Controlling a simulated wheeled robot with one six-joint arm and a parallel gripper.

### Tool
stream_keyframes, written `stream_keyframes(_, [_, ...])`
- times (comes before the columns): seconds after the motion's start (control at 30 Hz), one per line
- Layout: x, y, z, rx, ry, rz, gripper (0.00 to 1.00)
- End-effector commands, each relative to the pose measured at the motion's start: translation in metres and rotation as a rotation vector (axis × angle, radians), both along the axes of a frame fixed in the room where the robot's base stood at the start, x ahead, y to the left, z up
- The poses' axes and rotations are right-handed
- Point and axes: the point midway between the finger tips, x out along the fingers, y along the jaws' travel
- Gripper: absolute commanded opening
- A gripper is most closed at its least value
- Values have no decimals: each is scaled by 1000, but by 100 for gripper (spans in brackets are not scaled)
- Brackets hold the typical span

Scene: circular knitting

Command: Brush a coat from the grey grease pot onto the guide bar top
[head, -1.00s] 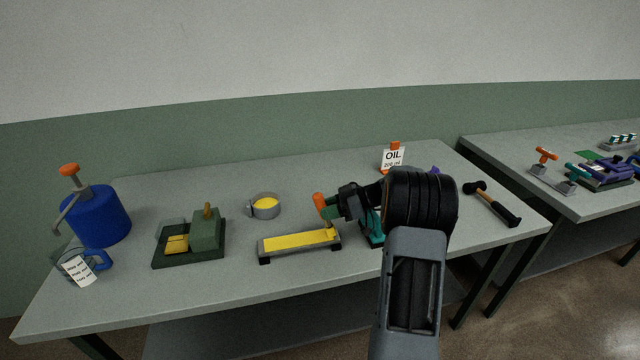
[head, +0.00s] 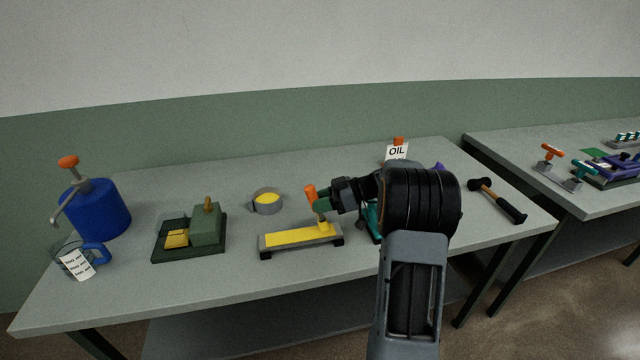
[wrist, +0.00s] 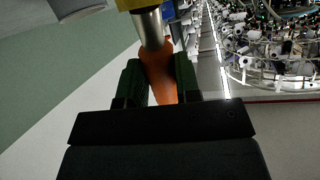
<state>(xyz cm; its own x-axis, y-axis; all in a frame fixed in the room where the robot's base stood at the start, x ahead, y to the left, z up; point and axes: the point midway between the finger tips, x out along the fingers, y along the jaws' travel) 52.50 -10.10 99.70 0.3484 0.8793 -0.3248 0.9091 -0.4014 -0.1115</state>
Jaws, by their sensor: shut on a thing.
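The grey grease pot (head: 256,205) stands on the bench with yellow grease inside. The guide bar (head: 262,253) lies in front of it on dark feet, and yellow covers most of its top. My gripper (head: 322,203) is shut on the brush (head: 310,191), holding its orange handle above the bar's right end. The brush's lower end is at or just over the yellow top; contact cannot be told. In the wrist view the orange handle (wrist: 160,75) sits between the dark green fingers (wrist: 158,85), with a silver ferrule and yellow at its end.
A green block fixture (head: 207,230), a blue pump can (head: 100,210) and a mug (head: 97,257) stand to the left. An OIL container (head: 397,152), a teal item (head: 371,222) and a hammer (head: 505,205) are behind or right of my arm. A second bench stands right.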

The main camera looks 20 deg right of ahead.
Motion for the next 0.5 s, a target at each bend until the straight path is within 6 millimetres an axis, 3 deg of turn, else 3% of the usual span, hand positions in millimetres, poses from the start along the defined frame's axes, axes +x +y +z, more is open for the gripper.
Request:
stream_keyframes(0.03, [0, 0, 11, -4, -6, 1, 10])
stream_keyframes(0.5, [1, 6, 53, -2, -6, 12, 10])
